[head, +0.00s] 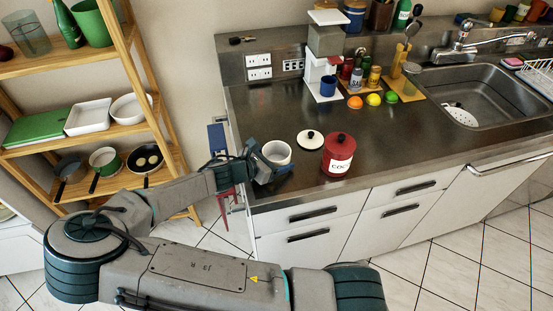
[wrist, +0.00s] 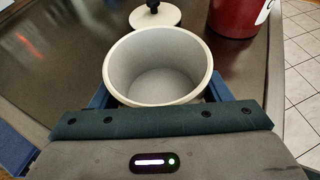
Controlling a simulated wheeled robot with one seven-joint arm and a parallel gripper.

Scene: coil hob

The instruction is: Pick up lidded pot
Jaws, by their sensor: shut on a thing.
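A white pot (head: 275,155) with no lid on it is at the left end of the counter, by the front edge. It also shows in the wrist view (wrist: 158,65), upright, open and empty. My gripper (head: 268,161) is shut on the pot, with blue fingers on either side of it. The pot's lower part is hidden by my gripper. A white lid with a black knob (head: 310,139) lies flat on the counter behind the pot, apart from it; it also shows in the wrist view (wrist: 155,15).
A red canister (head: 338,155) with a label stands right of the pot, close to the lid. A coffee machine (head: 325,70), fruit and jars stand farther back. The sink (head: 480,95) is at right. A wooden shelf (head: 130,60) stands left of the counter. The middle of the counter is clear.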

